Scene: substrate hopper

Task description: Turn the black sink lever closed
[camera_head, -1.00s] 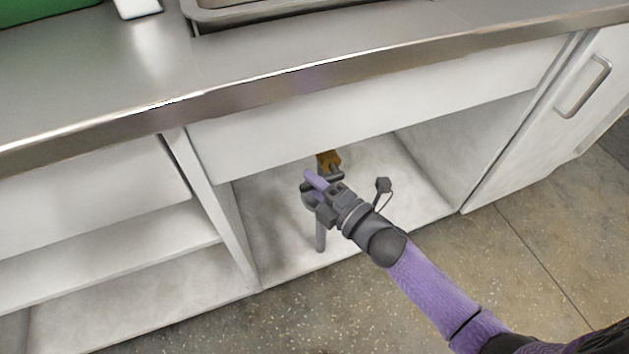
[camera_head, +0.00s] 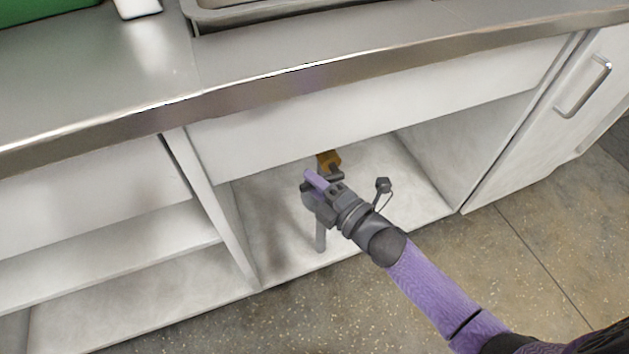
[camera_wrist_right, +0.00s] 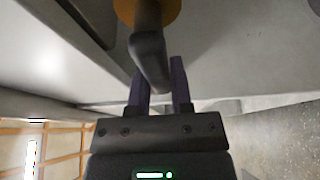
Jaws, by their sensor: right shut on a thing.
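The dark sink lever (camera_wrist_right: 150,58) hangs from an orange-brown valve part (camera_wrist_right: 147,10) in the right wrist view, and its lower end sits between my gripper's two purple fingers. My right gripper (camera_wrist_right: 160,78) is shut on this lever. In the head view my right gripper (camera_head: 317,183) reaches into the open cabinet under the sink, just in front of the orange valve part (camera_head: 328,159). A little of the dark lever (camera_head: 337,174) shows behind the gripper, which hides the rest. My left gripper is in neither current view.
A grey vertical pipe (camera_head: 320,238) stands on the cabinet floor (camera_head: 275,260) below the gripper. A white partition (camera_head: 212,205) is to the left, and a closed door with a handle (camera_head: 584,86) to the right. The steel counter edge (camera_head: 300,85) runs overhead.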

